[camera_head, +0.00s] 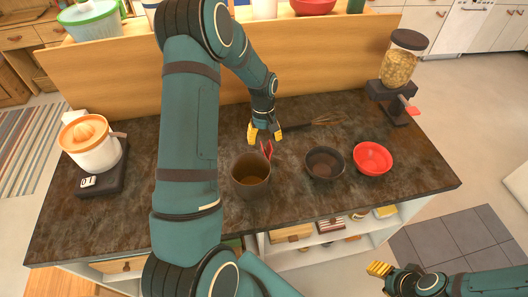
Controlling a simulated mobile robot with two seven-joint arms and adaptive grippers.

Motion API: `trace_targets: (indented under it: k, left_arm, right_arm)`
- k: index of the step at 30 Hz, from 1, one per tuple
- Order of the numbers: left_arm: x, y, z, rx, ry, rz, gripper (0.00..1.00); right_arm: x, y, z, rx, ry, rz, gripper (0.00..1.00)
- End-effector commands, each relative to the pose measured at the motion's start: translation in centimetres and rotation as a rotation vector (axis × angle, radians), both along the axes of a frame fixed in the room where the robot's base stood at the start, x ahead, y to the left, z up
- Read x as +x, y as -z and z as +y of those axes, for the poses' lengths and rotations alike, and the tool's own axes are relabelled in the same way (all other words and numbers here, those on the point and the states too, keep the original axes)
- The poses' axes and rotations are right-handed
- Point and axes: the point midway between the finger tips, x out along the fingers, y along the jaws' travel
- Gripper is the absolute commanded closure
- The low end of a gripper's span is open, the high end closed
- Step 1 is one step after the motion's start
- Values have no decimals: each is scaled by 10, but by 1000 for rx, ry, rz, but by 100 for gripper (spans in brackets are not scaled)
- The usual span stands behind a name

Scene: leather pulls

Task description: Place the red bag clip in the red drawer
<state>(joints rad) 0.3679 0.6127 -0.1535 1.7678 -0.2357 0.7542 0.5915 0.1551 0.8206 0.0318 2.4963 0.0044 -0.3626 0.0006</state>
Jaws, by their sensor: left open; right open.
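A small red object, which looks like the red bag clip (267,149), is on the dark countertop just behind the brown cup. My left gripper (264,134) is open with its yellow fingertips just behind and above the clip, and the clip is not held. Whether the fingertips touch it, I cannot tell. My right gripper (380,269) is open and empty, low at the right, in front of the counter and away from the clip. No red drawer can be made out; a wooden drawer front (119,265) shows under the counter at the left, partly cut off.
The brown cup (251,177), a dark bowl (325,163) and a red bowl (372,158) stand near the clip. A whisk (325,121) lies behind. A juicer (94,143) is left, a dispenser (397,72) right. Open shelves (310,253) are below; the counter's right front is clear.

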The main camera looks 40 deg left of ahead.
Motion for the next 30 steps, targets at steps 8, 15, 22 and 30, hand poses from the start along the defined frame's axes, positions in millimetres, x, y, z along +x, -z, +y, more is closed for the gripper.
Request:
trace_targets:
  k: [8,15,22,30]
  left_arm:
    - [-3,20,-5,0,-1,3,40]
    - [-6,52,-13,-1,0,2,40]
    - [-7,61,-14,0,-1,0,40]
    - [-7,60,-14,1,0,-1,87]
  right_arm:
    - [0,-2,0,0,0,0,53]
    - [0,-5,0,1,0,0,53]
    - [0,-5,0,1,0,0,53]
    - [0,-5,0,1,0,0,53]
